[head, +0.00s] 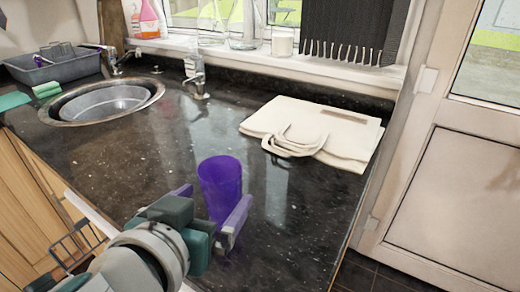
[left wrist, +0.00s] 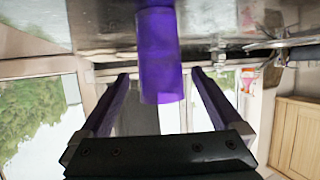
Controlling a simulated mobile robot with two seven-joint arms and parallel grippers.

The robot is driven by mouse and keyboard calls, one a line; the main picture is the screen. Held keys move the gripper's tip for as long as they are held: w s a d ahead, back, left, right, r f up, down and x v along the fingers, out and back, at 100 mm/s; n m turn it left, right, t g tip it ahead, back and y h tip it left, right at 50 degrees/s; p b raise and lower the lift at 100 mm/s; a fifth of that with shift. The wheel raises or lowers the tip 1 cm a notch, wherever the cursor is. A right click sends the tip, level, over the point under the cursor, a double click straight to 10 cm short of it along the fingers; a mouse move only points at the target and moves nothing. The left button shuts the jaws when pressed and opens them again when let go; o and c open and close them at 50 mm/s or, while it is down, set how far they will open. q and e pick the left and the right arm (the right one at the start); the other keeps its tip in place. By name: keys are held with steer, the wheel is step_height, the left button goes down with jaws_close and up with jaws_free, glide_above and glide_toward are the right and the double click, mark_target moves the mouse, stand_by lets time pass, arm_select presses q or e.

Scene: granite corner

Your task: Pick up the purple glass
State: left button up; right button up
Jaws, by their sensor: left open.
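The purple glass (head: 220,185) stands upright on the dark speckled counter, near its front edge. My left gripper (head: 212,203) is open, with one finger on each side of the glass. In the left wrist view the picture is upside down, and the glass (left wrist: 160,60) shows between the tips of the two purple fingers (left wrist: 160,76), with a gap on each side. I cannot tell exactly how deep the glass sits between them. The gripper hides part of the counter below the glass. My right gripper is not in view.
A cream cloth bag (head: 315,128) lies flat on the counter to the right. A round sink (head: 100,103) with taps is at the left, beside a grey tub (head: 52,68) and green sponges (head: 46,90). Glass vessels stand on the windowsill. The counter between sink and glass is clear.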

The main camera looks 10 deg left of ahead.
arm_select(q)
steer(key=x, duration=0.4)
steer(key=shift+w+f+b, duration=0.2)
steer(key=shift+f+b, duration=0.1)
steer(key=shift+b, duration=0.05)
steer(key=c, duration=1.5)
